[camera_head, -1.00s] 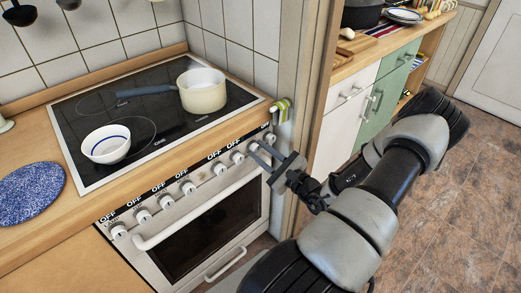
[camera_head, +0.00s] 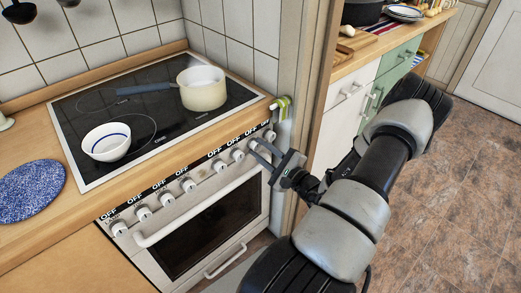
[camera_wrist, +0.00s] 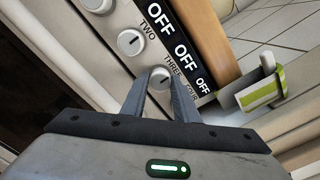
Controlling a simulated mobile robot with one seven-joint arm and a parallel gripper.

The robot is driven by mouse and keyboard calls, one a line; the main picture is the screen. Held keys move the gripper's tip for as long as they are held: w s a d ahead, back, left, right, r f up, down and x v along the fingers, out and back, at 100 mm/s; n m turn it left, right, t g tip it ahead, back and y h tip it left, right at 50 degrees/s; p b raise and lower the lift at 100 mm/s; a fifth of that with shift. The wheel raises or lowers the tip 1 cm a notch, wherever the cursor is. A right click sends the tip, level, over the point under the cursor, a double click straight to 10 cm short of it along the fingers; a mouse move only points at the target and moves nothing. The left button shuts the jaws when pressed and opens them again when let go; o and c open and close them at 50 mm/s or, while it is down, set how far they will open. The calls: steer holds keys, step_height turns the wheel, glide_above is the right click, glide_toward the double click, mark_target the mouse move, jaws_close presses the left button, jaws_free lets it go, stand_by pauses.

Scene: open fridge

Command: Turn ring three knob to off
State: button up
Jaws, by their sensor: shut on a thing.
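The ring three knob (camera_wrist: 160,79) is a small round white knob on the stove's front panel, beside a "THREE" label in the wrist view. My gripper (camera_wrist: 158,82) has a finger on each side of this knob and is shut on it. In the head view my gripper (camera_head: 254,149) reaches the right part of the knob row from the right. The fingers partly cover the knob there. A black "OFF" label (camera_wrist: 187,55) is by the knob. I cannot tell exactly which way the knob's mark points.
The ring two knob (camera_wrist: 130,42) is close by; the ring four knob is hidden in the wrist view. The oven handle (camera_head: 200,205) runs below the knobs. A green-striped thing (camera_head: 283,107) is at the counter corner. A pot (camera_head: 202,90) and bowl (camera_head: 106,143) stand on the hob.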

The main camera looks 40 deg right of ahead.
steer(key=o, duration=1.1)
steer(key=shift+c, duration=0.2)
steer(key=shift+s, duration=0.1)
steer(key=s+d+p, duration=0.1)
steer(key=s, duration=1.6)
steer(key=shift+s+d, duration=0.15)
steer(key=shift+d, duration=0.05)
steer(key=shift+a, duration=0.1)
